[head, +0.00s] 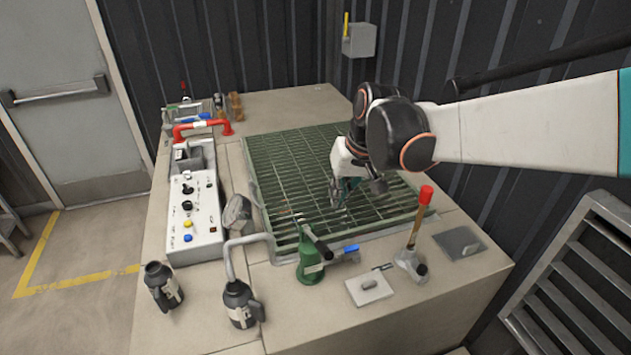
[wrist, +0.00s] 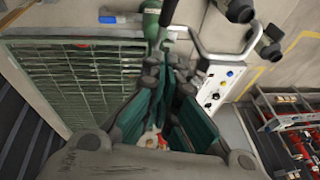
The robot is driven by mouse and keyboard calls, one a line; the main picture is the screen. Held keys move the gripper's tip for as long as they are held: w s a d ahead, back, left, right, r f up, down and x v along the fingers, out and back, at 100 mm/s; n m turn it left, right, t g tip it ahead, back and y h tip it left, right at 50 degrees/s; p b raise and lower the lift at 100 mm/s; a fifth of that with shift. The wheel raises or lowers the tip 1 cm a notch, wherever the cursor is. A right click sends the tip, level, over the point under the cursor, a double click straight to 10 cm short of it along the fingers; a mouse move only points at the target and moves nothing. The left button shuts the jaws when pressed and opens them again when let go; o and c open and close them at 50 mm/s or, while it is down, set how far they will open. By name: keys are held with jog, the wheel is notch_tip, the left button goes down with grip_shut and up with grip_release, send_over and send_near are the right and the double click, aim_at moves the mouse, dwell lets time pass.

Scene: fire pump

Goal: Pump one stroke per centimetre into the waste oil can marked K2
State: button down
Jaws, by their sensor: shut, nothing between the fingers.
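A green hand pump (head: 311,265) with a black handle and a blue lever stands at the grate's front edge; it also shows at the top of the wrist view (wrist: 152,22). A grey pipe (head: 231,258) curves from near the pump down to a black can (head: 240,303). A second black can (head: 162,285) stands to its left. Both cans carry pale labels too small to read, so I cannot tell which is K2. My gripper (head: 340,196) is shut and empty above the green grate, behind and to the right of the pump, apart from it.
A white control box (head: 194,222) with knobs and a red pipe (head: 203,127) stand on the left. A red-topped wooden handle on a stand (head: 409,262), a pale block (head: 369,288) and a grey plate (head: 458,242) are at the front right. The green grate (head: 275,165) is mostly clear.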

jog(key=b, duration=0.2)
send_over(321, 241)
jog(key=d, duration=0.1)
notch_tip(321, 241, down, 10)
jog(key=f, duration=0.1)
jog(key=s+f, duration=0.1)
jog(key=shift+s+d+f, duration=0.15)
jog(key=shift+s+f, duration=0.05)
jog(key=shift+f, duration=0.15)
jog(key=shift+f, duration=0.1)
